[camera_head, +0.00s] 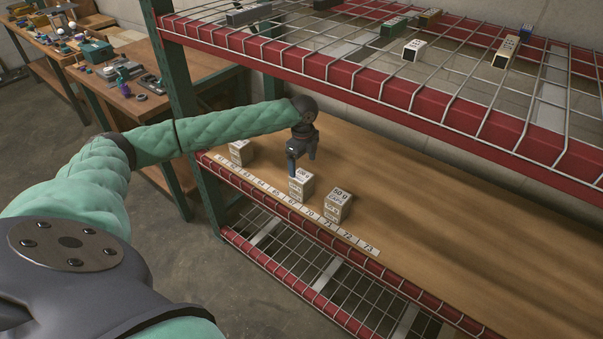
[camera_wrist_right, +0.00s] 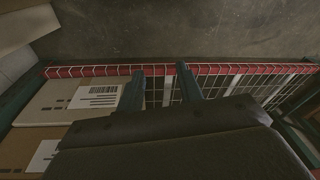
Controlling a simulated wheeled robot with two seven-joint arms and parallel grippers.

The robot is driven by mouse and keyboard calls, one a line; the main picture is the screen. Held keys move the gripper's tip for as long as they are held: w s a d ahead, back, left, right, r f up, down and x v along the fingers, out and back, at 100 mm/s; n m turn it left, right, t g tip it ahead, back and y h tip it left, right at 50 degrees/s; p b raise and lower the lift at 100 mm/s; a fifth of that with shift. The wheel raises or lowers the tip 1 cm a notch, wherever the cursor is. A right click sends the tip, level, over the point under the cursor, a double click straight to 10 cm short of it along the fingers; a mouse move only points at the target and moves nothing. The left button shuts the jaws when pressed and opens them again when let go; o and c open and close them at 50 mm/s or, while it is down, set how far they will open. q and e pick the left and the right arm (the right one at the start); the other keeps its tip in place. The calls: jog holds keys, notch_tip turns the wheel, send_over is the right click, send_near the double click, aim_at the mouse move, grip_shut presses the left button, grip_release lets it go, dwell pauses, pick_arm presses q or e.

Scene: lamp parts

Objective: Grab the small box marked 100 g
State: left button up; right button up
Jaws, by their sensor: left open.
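Three small pale boxes with printed labels stand on the wooden shelf: a left box (camera_head: 241,152), a middle box (camera_head: 301,186) and a right box (camera_head: 338,206). The right box's top appears to read 50 g. The marks on the other two are too small to read surely, so I cannot tell which is 100 g. My left gripper (camera_head: 302,163) is open and points down just above and behind the middle box, with nothing seen between its fingers. My right gripper (camera_wrist_right: 160,72) shows two fingers apart, with nothing held between them.
A numbered strip (camera_head: 296,206) runs along the shelf's front edge. A red-edged wire shelf (camera_head: 350,75) hangs above, with several small boxes on it. A lower wire shelf (camera_head: 300,262) lies below. The wooden shelf is bare to the right. Cartons (camera_wrist_right: 60,110) show in the right wrist view.

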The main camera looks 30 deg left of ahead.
aim_at(302, 176)
pick_arm(q)
jog(key=shift+s+d+f, duration=0.15)
jog(key=shift+d+f, duration=0.05)
jog(key=shift+s+f, duration=0.1)
jog(key=shift+f, duration=0.2)
jog(key=shift+a+f+p, duration=0.15)
jog(key=shift+f+p, duration=0.25)
jog(key=shift+f, duration=0.3)
notch_tip(302, 176, down, 5)
jog(key=shift+r+p, duration=0.1)
jog(key=shift+p, duration=0.9)
jog(key=c, duration=1.1)
pick_arm(e)
notch_tip(302, 176, down, 11)
jog(key=s+d, duration=0.1)
jog(key=s, duration=0.2)
jog(key=shift+d, duration=0.25)
